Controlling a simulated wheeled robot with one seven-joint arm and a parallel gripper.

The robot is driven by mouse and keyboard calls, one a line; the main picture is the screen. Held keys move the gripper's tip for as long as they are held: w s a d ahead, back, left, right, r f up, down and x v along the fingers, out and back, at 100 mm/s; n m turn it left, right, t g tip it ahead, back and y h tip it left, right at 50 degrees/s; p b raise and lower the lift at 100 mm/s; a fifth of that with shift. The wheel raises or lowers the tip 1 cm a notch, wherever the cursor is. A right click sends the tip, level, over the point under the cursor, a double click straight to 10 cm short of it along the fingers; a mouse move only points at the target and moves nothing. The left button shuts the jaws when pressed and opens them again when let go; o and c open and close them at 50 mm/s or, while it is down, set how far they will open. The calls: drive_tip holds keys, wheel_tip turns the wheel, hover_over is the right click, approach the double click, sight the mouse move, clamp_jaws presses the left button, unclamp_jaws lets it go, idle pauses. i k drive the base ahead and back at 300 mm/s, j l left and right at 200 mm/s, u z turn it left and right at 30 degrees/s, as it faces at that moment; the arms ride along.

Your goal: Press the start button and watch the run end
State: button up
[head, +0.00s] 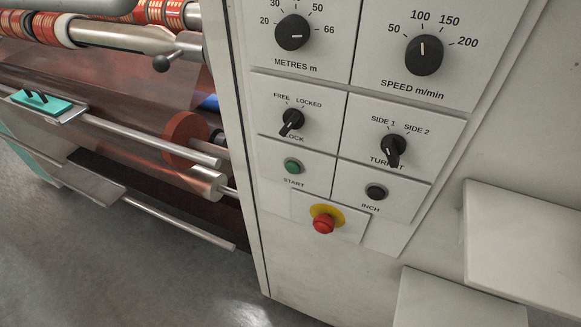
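The green start button (292,166) sits on the light grey control panel (330,178), above the label START, in the lower left part of the panel. It does not look lit. The speed knob (424,54) points up, between 50 and 100 or close to 100. The lock knob (291,122) and the turret knob (394,151) are black pointer switches; their exact settings are hard to tell. My gripper is not in view.
A black inch button (376,192) and a red emergency stop (323,223) on a yellow disc sit close to the start button. Rollers and steel bars (170,138) of the machine lie to the left. White box shapes (525,240) stand at the lower right. Grey floor (150,280) shows below.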

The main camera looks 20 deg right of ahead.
sight(293, 168)
drive_tip(key=k+u, duration=0.1)
drive_tip(key=u, duration=0.3)
drive_tip(key=k+j+u, duration=0.1)
drive_tip(key=u, duration=0.35)
drive_tip(key=k+j+u, duration=0.1)
drive_tip(key=u, duration=0.3)
